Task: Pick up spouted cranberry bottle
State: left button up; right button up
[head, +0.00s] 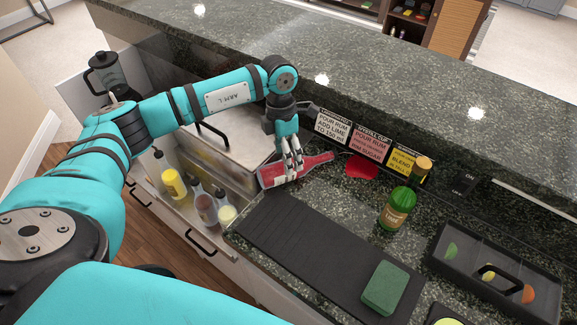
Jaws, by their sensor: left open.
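A red bottle (269,177), which looks like the cranberry bottle, lies on its side at the counter's left end, beside the metal sink-like bin. Its narrow neck points right, toward the sign cards. My left gripper (291,170) comes down over the middle of the bottle, with its open fingers in front of the red body and hiding part of it. I cannot tell whether the fingers touch the bottle. My right gripper is not in view.
A green bottle (397,207) stands right of a red patch (362,168). A black mat (300,243) carries a green sponge (384,287). A divided garnish tray (495,274) lies at right. Several bottles, one yellow (174,184), stand in the left rail. The raised counter (400,85) runs behind.

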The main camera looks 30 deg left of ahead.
pick_arm(q)
jog(key=f, duration=0.1)
jog(key=f+p, duration=0.1)
jog(key=f, duration=0.1)
jog(key=shift+d+f+p, duration=0.3)
jog(key=shift+f+p, duration=0.05)
jog(key=shift+f, duration=0.45)
jog(key=shift+r, duration=0.1)
jog(key=c, duration=1.4)
